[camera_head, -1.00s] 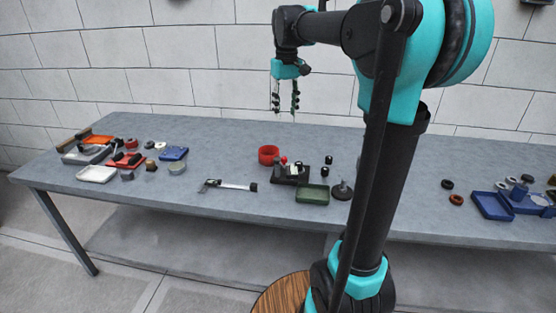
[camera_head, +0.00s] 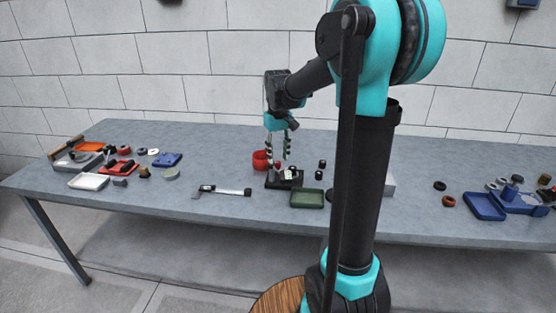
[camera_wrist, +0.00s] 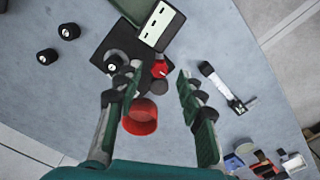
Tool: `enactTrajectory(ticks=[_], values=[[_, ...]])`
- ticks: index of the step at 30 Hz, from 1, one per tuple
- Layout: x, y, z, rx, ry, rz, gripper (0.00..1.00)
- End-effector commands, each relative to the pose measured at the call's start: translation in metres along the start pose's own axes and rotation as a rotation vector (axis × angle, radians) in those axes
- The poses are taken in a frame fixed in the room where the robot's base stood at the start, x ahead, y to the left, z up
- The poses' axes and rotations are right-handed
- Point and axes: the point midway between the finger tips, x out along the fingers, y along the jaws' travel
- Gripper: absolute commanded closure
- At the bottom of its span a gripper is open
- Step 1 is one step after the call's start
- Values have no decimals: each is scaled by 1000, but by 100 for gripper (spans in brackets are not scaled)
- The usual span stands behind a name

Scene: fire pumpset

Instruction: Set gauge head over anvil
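A dark base block (camera_head: 283,183) stands on the bench, below and close to my gripper (camera_head: 278,161). I cannot tell for certain which part is the gauge head and which the anvil. My gripper also shows in the wrist view (camera_wrist: 158,78), its fingers apart with nothing between the tips. The red knob lies between the fingertips in that picture, but its distance below them is unclear.
A red cup (camera_head: 260,161) stands beside the base. Two small dark cylinders (camera_head: 321,163) (camera_head: 319,175) stand right of it. Clear bench (camera_head: 205,170) lies left; my arm hides some bench on the right.

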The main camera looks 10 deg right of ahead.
Motion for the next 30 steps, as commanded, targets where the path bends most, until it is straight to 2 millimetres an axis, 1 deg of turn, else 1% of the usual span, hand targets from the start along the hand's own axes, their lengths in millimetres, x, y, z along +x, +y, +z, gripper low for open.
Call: enactTrajectory(ticks=[1,6,16,17,24,26,30], values=[[7,0,0,0,0,0,61],[19,0,0,0,0,0,61],[22,0,0,0,0,0,61],[22,0,0,0,0,0,64],[22,0,0,0,0,0,93],[22,0,0,0,0,0,100],[22,0,0,0,0,0,100]])
